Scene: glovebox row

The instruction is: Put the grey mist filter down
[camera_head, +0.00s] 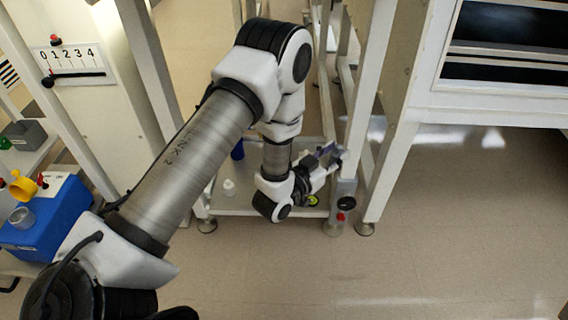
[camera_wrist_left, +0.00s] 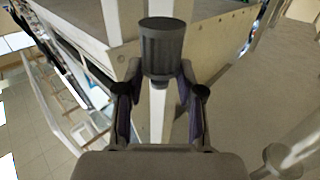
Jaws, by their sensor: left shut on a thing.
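The grey mist filter (camera_wrist_left: 162,45) is a dark grey ribbed cylinder with a narrower neck below. In the left wrist view my left gripper (camera_wrist_left: 160,78) is shut on it, with one finger on each side of its lower end. In the head view my left gripper (camera_head: 328,155) is beside a white frame post, above a low shelf (camera_head: 262,211). The filter is too small and too covered by the fingers to make out there. My right gripper is not in view.
A small white bottle (camera_head: 229,187) and a dark blue item (camera_head: 238,150) stand on the low shelf. A dark round fitting (camera_head: 346,203) is near the post's foot. A blue box (camera_head: 48,222) is at the left. The floor (camera_head: 450,235) at the right is clear.

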